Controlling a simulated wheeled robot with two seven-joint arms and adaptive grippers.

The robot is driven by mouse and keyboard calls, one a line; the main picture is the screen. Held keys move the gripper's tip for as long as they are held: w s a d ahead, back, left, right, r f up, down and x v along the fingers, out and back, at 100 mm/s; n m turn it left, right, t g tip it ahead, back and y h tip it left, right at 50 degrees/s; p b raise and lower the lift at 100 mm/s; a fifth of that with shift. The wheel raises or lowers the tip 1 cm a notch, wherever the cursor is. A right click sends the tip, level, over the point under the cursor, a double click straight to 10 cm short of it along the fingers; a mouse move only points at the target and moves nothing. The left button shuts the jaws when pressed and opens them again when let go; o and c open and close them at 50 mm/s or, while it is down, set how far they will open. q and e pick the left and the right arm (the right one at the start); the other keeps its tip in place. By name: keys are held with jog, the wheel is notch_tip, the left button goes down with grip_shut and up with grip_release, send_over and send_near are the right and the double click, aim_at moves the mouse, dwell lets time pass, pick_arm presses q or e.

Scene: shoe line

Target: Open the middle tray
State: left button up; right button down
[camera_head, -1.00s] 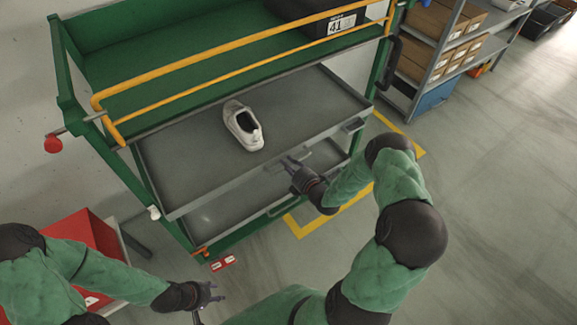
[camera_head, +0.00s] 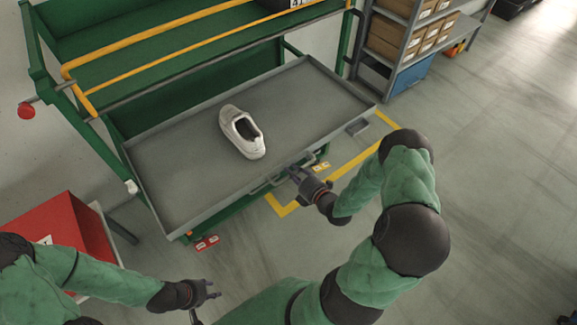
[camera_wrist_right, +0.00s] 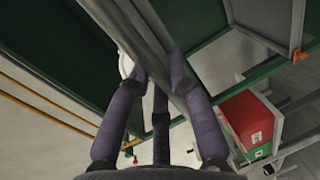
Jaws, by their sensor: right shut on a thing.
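The middle tray (camera_head: 185,165) is a grey shallow tray in the green rack, pulled well out towards me in the head view. A white shoe (camera_head: 241,132) lies on it. My right gripper (camera_head: 296,174) is at the middle of the tray's front edge, shut on its handle. In the right wrist view its fingers (camera_wrist_right: 160,75) close around a grey bar. My left gripper (camera_head: 208,291) is in front of the rack, away from the tray, and its fingers look apart with nothing between them.
The green rack (camera_head: 45,60) has yellow rails (camera_head: 160,32) above the tray. A red box (camera_head: 65,226) stands at the left. A shelf with cardboard boxes (camera_head: 400,35) stands at the back right.

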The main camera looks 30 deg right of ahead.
jog(key=shift+s, duration=0.25)
jog(key=c, duration=1.1)
grip_release()
jog(key=v, duration=1.2)
jog(key=shift+w+f, duration=0.1)
